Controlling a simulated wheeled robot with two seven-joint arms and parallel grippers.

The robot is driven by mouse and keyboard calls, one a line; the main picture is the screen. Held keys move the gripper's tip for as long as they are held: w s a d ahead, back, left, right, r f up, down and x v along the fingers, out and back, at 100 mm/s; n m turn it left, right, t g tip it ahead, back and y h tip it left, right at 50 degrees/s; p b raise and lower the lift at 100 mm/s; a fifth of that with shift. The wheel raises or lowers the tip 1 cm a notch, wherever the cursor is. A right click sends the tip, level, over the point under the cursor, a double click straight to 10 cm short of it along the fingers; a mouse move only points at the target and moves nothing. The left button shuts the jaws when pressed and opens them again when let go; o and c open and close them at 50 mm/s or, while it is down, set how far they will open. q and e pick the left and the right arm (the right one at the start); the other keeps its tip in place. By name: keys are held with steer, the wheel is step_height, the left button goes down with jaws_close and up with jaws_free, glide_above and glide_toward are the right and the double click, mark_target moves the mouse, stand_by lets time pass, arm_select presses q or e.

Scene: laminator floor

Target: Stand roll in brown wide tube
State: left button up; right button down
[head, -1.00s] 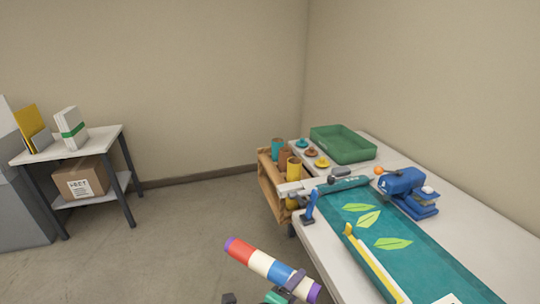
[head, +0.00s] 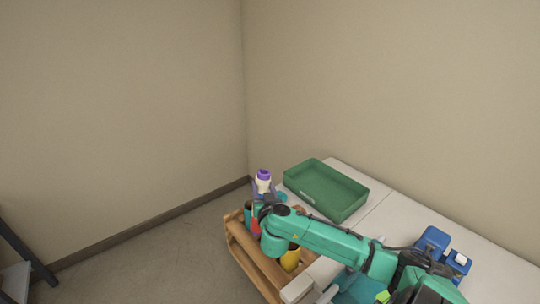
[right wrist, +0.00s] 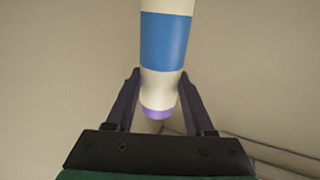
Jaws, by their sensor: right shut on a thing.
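The roll (head: 263,185) stands roughly upright over the wooden rack, with a purple end up and a white band below it. In the right wrist view the roll (right wrist: 165,42) shows white and blue bands and a purple end, between the two fingers (right wrist: 157,98). The brown wide tube is hidden behind my right arm and gripper. I cannot tell whether the roll's lower end is inside a tube. My left gripper is out of view.
The wooden rack (head: 240,252) stands at the table's left end, holding a teal tube (head: 248,208) and a yellow tube (head: 290,259). A green tray (head: 345,212) and a blue device (head: 432,241) are on the table (head: 500,264). Floor left of the rack is clear.

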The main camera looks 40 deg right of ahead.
steer(key=d+r+n+t+p, duration=0.1)
steer(key=d+r+n, duration=0.1)
steer(key=d+r, duration=0.35)
arm_select(q)
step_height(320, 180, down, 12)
steer(key=b, duration=1.4)
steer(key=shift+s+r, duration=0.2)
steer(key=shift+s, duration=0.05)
arm_select(e)
step_height(320, 180, down, 25)
steer(key=w+a, duration=0.1)
steer(key=shift+a, duration=0.25)
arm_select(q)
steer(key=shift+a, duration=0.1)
arm_select(e)
jaws_free()
